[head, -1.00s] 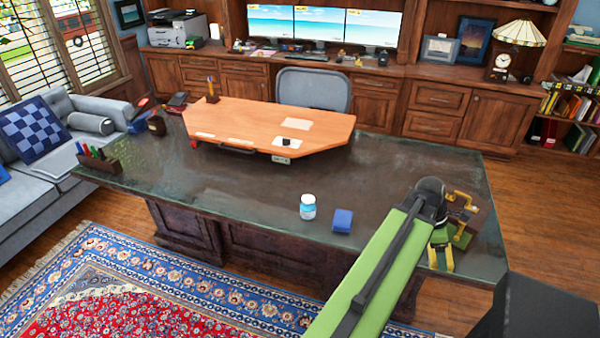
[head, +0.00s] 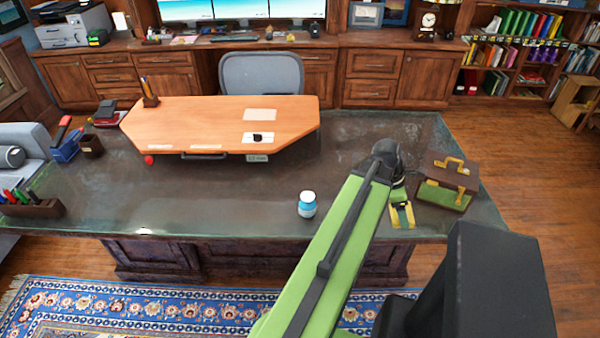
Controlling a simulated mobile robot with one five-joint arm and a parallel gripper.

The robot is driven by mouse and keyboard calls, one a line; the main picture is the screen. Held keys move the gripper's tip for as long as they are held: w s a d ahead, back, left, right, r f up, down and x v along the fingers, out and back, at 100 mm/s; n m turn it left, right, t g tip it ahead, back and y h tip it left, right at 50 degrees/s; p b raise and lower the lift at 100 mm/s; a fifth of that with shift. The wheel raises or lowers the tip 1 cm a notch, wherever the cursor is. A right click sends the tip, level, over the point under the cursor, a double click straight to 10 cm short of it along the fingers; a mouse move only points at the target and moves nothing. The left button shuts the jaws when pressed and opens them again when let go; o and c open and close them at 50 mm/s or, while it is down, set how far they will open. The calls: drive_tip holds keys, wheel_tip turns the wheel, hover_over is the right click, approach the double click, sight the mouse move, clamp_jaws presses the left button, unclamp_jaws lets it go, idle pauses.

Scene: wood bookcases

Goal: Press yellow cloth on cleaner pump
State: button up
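I see no clear yellow cloth or cleaner pump in the head view. A small jar (head: 307,205) with a white cap and a blue label stands upright near the front edge of the dark desk (head: 230,193). I cannot tell whether it is the cleaner. My gripper (head: 402,216) is over the right part of the desk, pointing down, right of the jar and apart from it.
A brown case (head: 447,183) with yellow fittings stands close right of my gripper. An orange wooden board (head: 215,120) lies on the desk, with a grey chair (head: 262,73) behind. A pen holder (head: 33,207) is at the left. The desk's middle front is clear.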

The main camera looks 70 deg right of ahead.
drive_tip(key=w+d+r+n+p, duration=0.1)
drive_tip(key=w+d+r+p, duration=0.15)
drive_tip(key=w, duration=1.15)
wheel_tip(320, 180, up, 2)
drive_tip(key=r+n+p, duration=0.1)
drive_tip(key=p, duration=0.2)
hover_over(309, 196)
drive_tip(key=w, duration=0.1)
drive_tip(key=shift+h, duration=0.4)
wheel_tip(309, 196, down, 7)
drive_tip(key=b, duration=0.6)
drive_tip(key=shift+a+r+b, duration=0.1)
drive_tip(key=shift+r+b, duration=0.05)
drive_tip(key=shift+b, duration=0.2)
drive_tip(key=shift+f+b, duration=0.95)
drive_tip(key=shift+r, duration=0.1)
wheel_tip(309, 196, up, 7)
drive_tip(key=p, duration=0.7)
